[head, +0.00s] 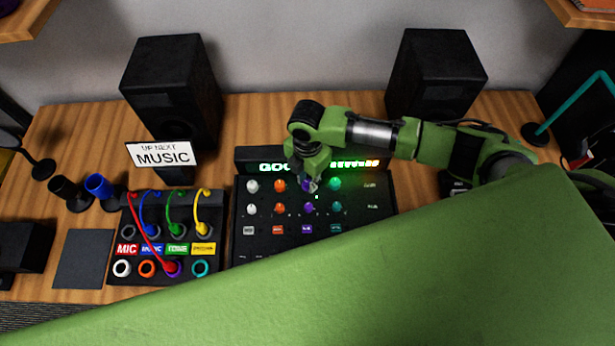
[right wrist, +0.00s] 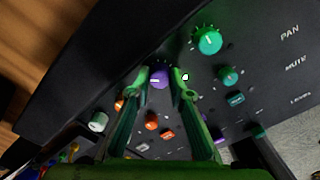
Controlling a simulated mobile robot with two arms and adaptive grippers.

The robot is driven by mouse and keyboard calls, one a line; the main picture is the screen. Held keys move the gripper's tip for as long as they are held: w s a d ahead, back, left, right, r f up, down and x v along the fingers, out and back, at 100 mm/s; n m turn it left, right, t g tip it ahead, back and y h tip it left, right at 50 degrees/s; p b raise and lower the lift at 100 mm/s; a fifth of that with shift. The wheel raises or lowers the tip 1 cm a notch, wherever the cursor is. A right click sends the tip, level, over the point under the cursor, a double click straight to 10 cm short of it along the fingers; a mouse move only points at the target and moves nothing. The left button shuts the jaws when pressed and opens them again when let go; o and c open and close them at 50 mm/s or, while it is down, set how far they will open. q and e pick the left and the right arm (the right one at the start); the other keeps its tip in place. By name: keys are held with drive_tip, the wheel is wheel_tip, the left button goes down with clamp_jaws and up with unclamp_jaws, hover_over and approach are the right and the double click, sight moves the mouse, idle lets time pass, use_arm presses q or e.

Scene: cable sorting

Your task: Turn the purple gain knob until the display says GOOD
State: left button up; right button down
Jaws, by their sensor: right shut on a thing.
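The mixer (head: 240,215) stands on the desk, with rows of white, orange, purple and teal knobs. My right gripper (head: 311,186) reaches down over its purple column and is shut on the upper purple knob (right wrist: 158,78), whose white mark shows between the fingers in the right wrist view. Another purple knob (head: 306,208) sits just below. The lit display (head: 273,168) reads "GOO" in pale green at its left. My gripper hides its middle, and its right part glows green to orange. My left gripper is not in view.
Two black speakers (head: 172,90) (head: 435,75) stand behind. A sign (head: 162,154) reads "UP NEXT MUSIC". A patch box (head: 125,215) with coloured cables is left of the mixer, with a blue cup (head: 98,186) nearby. A green arm part of mine covers the lower right.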

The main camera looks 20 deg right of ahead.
sight(307, 183)
idle(0.3)
drive_tip(key=c, duration=2.1)
unclamp_jaws()
wheel_tip(307, 183, up, 12)
